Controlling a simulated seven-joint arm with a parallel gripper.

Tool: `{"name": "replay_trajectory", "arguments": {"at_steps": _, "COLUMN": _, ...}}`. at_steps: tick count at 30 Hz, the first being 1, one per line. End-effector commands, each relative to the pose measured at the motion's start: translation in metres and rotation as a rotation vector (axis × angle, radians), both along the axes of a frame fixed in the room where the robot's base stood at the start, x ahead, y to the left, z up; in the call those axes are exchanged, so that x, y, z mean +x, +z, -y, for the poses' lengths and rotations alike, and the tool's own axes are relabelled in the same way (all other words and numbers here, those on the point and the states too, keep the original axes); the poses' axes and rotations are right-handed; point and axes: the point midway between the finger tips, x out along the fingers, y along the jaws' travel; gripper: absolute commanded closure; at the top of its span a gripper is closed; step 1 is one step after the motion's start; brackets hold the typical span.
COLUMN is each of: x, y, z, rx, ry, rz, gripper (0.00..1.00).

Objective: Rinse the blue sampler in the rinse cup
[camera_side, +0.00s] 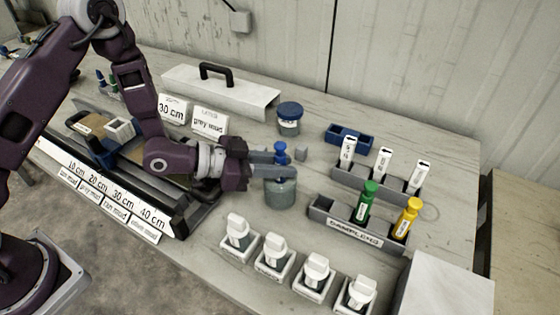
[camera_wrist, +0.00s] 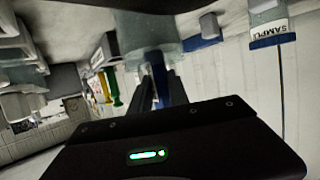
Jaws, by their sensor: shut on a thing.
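The blue sampler (camera_side: 281,149) is upright, with its blue top above my gripper's fingers and its lower part down at the rinse cup. My gripper (camera_side: 272,158) is shut on the sampler, just above the cup. The rinse cup (camera_side: 280,194) is a translucent grey-blue cup standing on the table. In the wrist view the blue sampler (camera_wrist: 160,82) shows between my fingers (camera_wrist: 160,98), with its end at the translucent cup (camera_wrist: 146,38). How deep the sampler sits in the cup is hidden.
A blue-lidded jar (camera_side: 289,119) stands behind the cup. Several white-capped jars (camera_side: 275,258) line the front.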

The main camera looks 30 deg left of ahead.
Motion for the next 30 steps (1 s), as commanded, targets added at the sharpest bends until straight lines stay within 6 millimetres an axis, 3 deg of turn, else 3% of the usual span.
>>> {"name": "replay_trajectory", "arguments": {"at_steps": 10, "x": 0.0, "y": -0.004, "z": -0.001, "rx": 0.002, "ry": 0.001, "rz": -0.008, "gripper": 1.0}}
{"name": "replay_trajectory", "arguments": {"at_steps": 26, "x": 0.0, "y": 0.013, "z": 0.0, "rx": 0.001, "ry": 0.0, "rz": -0.002, "gripper": 1.0}}
{"name": "replay_trajectory", "arguments": {"at_steps": 30, "x": 0.001, "y": 0.027, "z": -0.001, "rx": 0.0, "ry": 0.001, "rz": 0.0, "gripper": 1.0}}
